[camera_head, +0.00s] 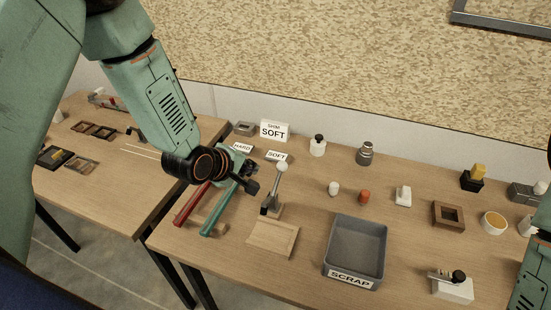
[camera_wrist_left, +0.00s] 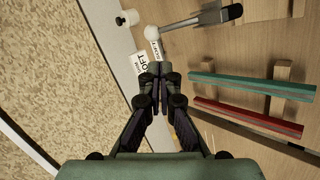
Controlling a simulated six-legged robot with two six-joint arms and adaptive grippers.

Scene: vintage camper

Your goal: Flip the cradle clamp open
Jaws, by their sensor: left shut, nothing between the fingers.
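The cradle clamp (camera_head: 276,192) has a grey metal lever with a white ball knob (camera_head: 282,167) at its top. Its lever stands up steeply behind a pale wooden block (camera_head: 262,240). In the left wrist view the white knob (camera_wrist_left: 152,32) and the lever (camera_wrist_left: 198,20) show at the top. My left gripper (camera_head: 252,187) is shut and empty, just left of the lever in the head view. In the left wrist view its fingertips (camera_wrist_left: 158,70) are together, apart from the knob. My right gripper is out of view; only part of my right arm shows.
A red bar (camera_head: 190,205) and a green bar (camera_head: 220,208) lie on wooden supports beside the clamp. A grey SCRAP bin (camera_head: 385,252) stands to the right. SOFT (camera_head: 272,130) and HARD (camera_head: 243,147) signs are behind. Several small items fill the right side.

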